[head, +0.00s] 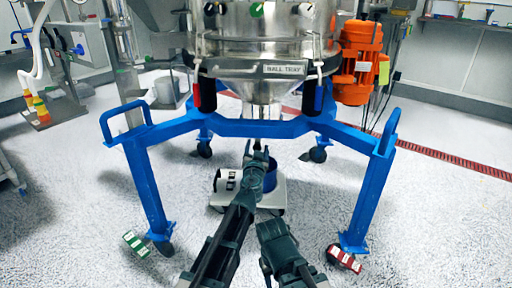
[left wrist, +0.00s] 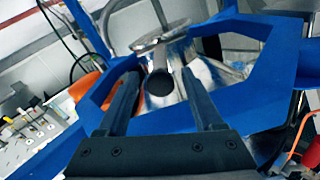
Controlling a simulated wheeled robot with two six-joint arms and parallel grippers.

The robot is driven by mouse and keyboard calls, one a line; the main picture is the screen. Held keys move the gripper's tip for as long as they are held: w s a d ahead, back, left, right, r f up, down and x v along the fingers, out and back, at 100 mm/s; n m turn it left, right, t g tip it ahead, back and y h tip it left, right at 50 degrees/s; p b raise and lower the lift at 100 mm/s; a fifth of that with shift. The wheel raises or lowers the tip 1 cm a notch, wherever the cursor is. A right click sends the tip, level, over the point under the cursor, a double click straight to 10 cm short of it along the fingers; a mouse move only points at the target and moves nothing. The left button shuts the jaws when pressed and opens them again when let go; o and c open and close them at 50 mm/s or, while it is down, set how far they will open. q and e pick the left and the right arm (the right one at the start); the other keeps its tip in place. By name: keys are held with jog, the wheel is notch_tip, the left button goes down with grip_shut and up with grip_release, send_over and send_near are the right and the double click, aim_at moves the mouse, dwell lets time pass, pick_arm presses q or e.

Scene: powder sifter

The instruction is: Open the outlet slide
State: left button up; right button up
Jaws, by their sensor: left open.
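The sifter's steel outlet cone (head: 262,92) hangs in the middle of a blue frame; it also shows in the left wrist view (left wrist: 196,70). A dark round knob (left wrist: 159,84) on a short grey rod, seemingly the outlet slide's handle, points toward the left wrist camera. My left gripper (head: 258,152) is below the cone. In the left wrist view its two fingers (left wrist: 160,98) are open, with the knob showing between them. I cannot tell how deep the knob sits between them. The slide plate itself is hidden. My right arm's end (head: 276,236) is low and nearer, its jaws unclear.
The blue frame (head: 232,128) surrounds the cone, with legs on casters at both sides. A white wheeled base with a blue container (head: 270,178) stands on the floor below. An orange motor (head: 360,62) is at the right.

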pick_arm(q)
jog(key=shift+c, duration=0.3)
grip_shut()
dwell(1.2)
